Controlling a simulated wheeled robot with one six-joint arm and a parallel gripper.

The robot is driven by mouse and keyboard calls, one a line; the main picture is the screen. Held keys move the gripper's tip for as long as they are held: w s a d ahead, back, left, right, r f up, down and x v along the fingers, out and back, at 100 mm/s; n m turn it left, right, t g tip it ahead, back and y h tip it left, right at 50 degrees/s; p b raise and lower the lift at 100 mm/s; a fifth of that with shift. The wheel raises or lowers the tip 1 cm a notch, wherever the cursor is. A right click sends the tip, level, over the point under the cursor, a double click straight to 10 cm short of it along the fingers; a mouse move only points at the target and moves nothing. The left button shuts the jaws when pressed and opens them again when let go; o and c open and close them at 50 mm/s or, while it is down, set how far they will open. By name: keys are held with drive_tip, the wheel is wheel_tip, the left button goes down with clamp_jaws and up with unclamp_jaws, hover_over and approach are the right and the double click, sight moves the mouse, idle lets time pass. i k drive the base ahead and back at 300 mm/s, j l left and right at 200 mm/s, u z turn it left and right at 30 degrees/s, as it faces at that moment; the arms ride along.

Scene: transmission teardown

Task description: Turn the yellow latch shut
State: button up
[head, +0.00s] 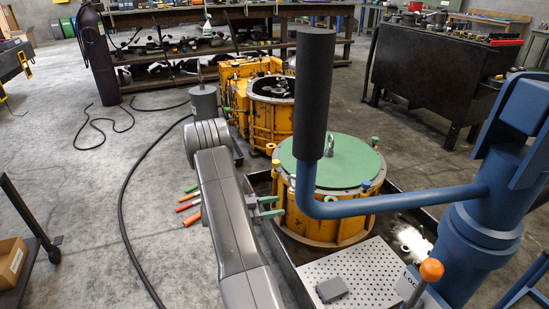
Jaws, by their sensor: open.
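The round orange transmission housing (318,222) stands in a dark tray, with a green lid (345,165) on top. A small yellow latch (276,164) sits at the left of the housing's rim; it is too small to tell how it is turned. My gripper (268,207) shows as two green fingers, one above the other with a gap between them. It is open and empty, at the housing's left side and below the yellow latch in the picture. I cannot tell whether it touches the housing. My grey arm hides the rest of the gripper.
A blue crane post (480,230) with a boom and black-gripped bar (315,95) crosses in front of the housing. Another orange housing (272,112) stands behind. A perforated plate (365,275) lies in front. Coloured handles (188,206) stick out left.

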sight(276, 162)
drive_tip(key=i+j, duration=0.25)
drive_tip(key=i, duration=0.15)
drive_tip(key=i+j, duration=0.3)
drive_tip(key=i, duration=0.1)
